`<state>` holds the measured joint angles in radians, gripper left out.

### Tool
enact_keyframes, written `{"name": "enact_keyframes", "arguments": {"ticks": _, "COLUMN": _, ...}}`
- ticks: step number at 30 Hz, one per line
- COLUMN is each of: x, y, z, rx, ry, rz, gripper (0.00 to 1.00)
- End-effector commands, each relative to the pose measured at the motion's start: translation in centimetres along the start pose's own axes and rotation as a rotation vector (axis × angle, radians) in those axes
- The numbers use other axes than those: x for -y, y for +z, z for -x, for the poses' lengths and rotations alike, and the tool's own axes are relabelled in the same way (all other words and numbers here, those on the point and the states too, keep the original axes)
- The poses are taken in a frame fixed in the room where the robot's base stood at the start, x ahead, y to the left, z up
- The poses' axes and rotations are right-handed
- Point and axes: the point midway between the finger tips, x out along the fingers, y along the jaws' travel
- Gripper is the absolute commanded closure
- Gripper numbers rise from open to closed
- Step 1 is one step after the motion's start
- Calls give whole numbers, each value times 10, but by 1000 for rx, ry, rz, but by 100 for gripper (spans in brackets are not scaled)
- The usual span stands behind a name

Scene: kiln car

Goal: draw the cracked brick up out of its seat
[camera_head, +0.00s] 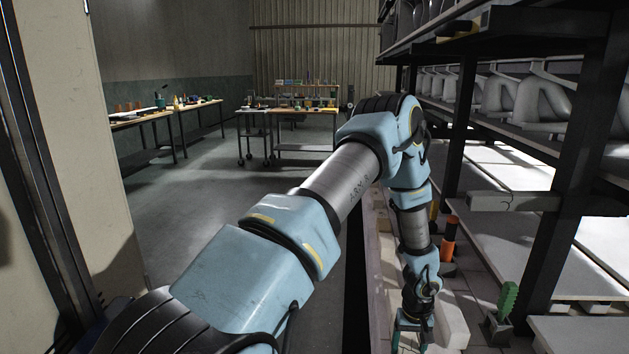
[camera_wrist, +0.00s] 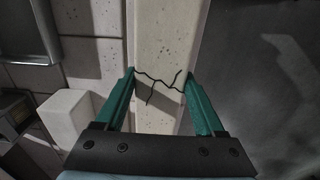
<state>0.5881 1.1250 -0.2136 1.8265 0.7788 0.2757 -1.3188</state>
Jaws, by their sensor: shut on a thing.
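The cracked brick (camera_wrist: 168,35) is a long, pale, speckled block in the wrist view, with a dark branching crack across it. My gripper (camera_wrist: 160,78) has its two green fingers on either side of the brick, close to the crack, and is shut on it. In the head view my gripper (camera_head: 413,334) points down at the near part of the kiln car's edge, and my wrist hides most of the brick there. I cannot tell whether the brick is lifted from its seat.
A pale block (camera_wrist: 72,112) stands left of my gripper. Black rack posts (camera_head: 566,165) and shelves with grey ware rise at the right. An orange-and-black cylinder (camera_head: 449,240) and a green-topped object (camera_head: 507,302) stand on the car. Dark floor lies beyond the brick's right side.

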Motion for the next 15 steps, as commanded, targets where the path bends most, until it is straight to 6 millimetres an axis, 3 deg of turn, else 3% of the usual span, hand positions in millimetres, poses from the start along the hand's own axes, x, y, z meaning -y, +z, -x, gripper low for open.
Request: {"name": "enact_keyframes", "arguments": {"ticks": 15, "x": 0, "y": 0, "z": 26, "rx": -1, "ry": 0, "rz": -1, "gripper": 100}}
